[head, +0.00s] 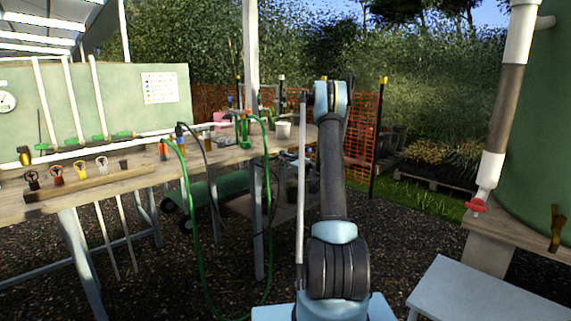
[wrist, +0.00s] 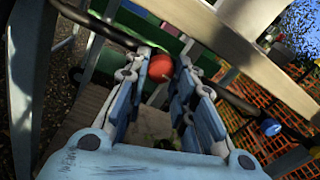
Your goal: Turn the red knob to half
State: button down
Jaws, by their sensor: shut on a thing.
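In the wrist view a rounded red knob (wrist: 161,69) sits between the fingertips of my gripper (wrist: 163,62). The gripper is shut on the knob, with one finger on each side of it. The knob's lower part and whatever it is mounted on are hidden by the fingers. I cannot make out its pointer or any marks. Another red handle (head: 475,205) is at the foot of the pipe on the right.
A dark bar or hose (wrist: 240,103) with a blue part crosses behind the fingers. The wooden bench (head: 110,176) with valves and pots is on the left, with a green hose (head: 190,215) hanging down. Orange fencing (head: 362,125) is behind. A pale table (head: 480,290) is at front right.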

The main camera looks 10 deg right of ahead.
jog(key=shift+a+n, duration=0.1)
jog(key=shift+n, duration=0.9)
jog(key=c, duration=1.3)
grip_release()
jog(key=shift+c, duration=0.2)
jog(key=shift+s, duration=0.1)
jog(key=v, duration=1.2)
jog(key=shift+f, duration=0.2)
